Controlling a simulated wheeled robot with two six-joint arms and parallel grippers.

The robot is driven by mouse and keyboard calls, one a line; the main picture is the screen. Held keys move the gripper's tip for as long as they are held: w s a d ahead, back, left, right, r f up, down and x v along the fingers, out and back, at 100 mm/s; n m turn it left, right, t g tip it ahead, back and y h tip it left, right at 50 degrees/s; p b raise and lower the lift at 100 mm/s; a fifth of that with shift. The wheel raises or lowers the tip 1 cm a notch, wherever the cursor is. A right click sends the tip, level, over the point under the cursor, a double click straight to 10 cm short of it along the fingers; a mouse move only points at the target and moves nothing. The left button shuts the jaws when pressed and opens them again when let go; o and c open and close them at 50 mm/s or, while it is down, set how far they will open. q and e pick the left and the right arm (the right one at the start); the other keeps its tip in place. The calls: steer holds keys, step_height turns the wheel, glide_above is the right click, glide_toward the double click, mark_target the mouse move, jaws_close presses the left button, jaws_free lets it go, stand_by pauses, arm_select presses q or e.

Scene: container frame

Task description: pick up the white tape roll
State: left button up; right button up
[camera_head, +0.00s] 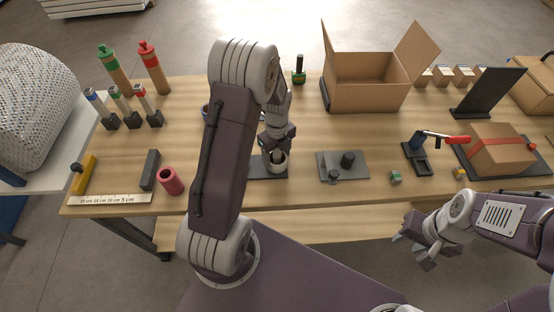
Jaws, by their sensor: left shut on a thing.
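The white tape roll (280,167) is at the front middle of the wooden table, over a dark flat plate (259,168). My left gripper (276,153) reaches down from above and is shut on the tape roll. The fingers partly hide the roll, and I cannot tell whether it is touching the plate. My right gripper (412,252) is open and empty, in front of the table's front edge at the right.
A grey plate (330,167) with dark cylinders lies right of the roll. An open cardboard box (366,98) stands behind. My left arm hides part of the table.

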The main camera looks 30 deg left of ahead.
arm_select(q)
step_height(320, 180, up, 18)
steer(key=p, duration=0.1)
